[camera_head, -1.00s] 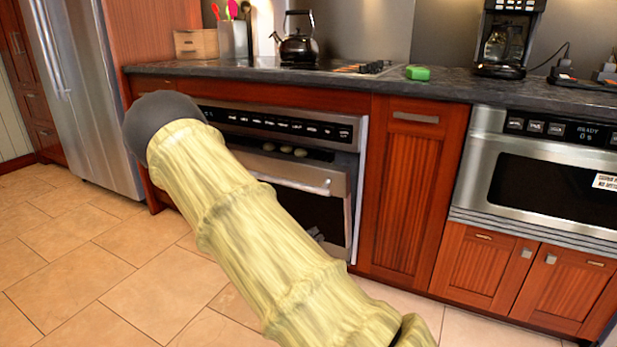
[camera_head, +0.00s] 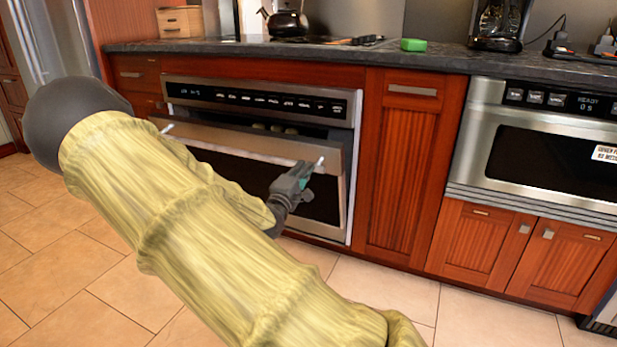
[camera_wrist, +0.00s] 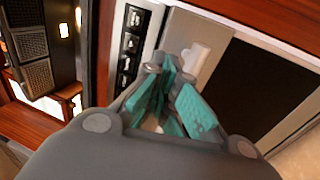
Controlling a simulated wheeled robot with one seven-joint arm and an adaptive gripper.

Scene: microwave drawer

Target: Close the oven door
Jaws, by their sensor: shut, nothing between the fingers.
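The oven (camera_head: 345,105) is built in under the counter. Its door (camera_head: 235,143) is steel with a dark window and stands partly open, its top edge tilted out from the control panel. A dark gap shows above it, with small pale round items inside. My gripper (camera_head: 303,174) is in front of the door near the right end of its handle. In the wrist view, its teal-padded fingers (camera_wrist: 170,75) are drawn together and empty, close to the steel door front (camera_wrist: 193,32). I cannot tell whether they touch it. My arm hides the door's lower left.
A microwave drawer (camera_head: 550,150) is at the right, beyond a wooden cabinet (camera_head: 408,165). A dark counter (camera_head: 430,59) runs above, with a kettle (camera_head: 288,22), a green block (camera_head: 413,45) and a coffee maker (camera_head: 498,22). The tiled floor (camera_head: 385,292) in front is clear.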

